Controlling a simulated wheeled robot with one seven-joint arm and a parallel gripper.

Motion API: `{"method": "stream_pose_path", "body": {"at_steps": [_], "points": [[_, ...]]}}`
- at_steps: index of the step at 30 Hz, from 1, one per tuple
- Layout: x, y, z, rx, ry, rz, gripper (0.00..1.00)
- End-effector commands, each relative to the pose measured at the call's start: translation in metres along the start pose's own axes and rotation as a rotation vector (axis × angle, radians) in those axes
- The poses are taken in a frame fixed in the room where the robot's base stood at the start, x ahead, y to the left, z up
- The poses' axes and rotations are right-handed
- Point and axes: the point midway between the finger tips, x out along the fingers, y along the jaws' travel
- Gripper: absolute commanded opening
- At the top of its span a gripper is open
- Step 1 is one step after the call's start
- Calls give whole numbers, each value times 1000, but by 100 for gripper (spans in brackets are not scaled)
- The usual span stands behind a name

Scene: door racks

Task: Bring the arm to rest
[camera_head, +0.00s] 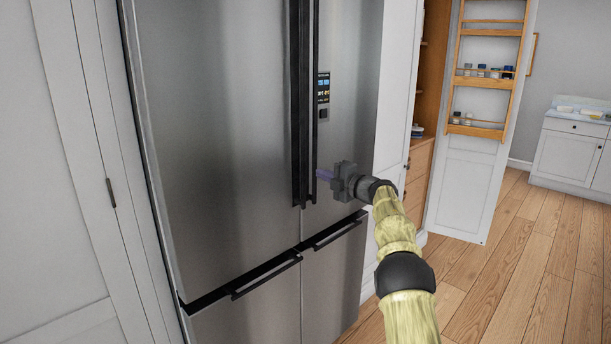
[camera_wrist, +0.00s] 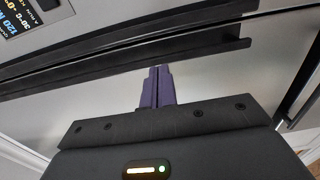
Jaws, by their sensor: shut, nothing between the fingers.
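My gripper (camera_head: 321,174) is in front of the steel fridge (camera_head: 215,130), beside the lower end of the black vertical door handles (camera_head: 303,110). Its purple fingers are together and hold nothing. In the wrist view the shut fingers (camera_wrist: 157,85) point at the fridge front, just short of the dark handle bars (camera_wrist: 130,52). I cannot tell whether the fingertips touch a handle. My arm (camera_head: 398,235) stretches from the lower right up to the fridge.
The fridge doors look shut, with lower drawer handles (camera_head: 266,276) below my gripper. A white cabinet (camera_head: 75,170) stands at the left. An open pantry door with wooden racks (camera_head: 484,75) stands at the right. The wooden floor (camera_head: 510,270) is clear there.

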Motion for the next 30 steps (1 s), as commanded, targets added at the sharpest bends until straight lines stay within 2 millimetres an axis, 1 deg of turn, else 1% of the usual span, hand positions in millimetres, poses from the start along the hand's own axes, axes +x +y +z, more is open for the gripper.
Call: {"method": "stream_pose_path", "body": {"at_steps": [1, 6, 16, 20, 23, 26, 30], "points": [[-7, 1, 8, 0, -3, 0, 0], [-19, 0, 19, 0, -1, -1, 0], [-19, -1, 19, 0, 2, 0, 0], [-20, 4, 20, 24, -19, 11, 0], [-24, 12, 25, 82, -68, 32, 0], [-32, 20, 33, 179, -149, 61, 0], [-49, 24, 41, 347, -286, 94, 0]]}}
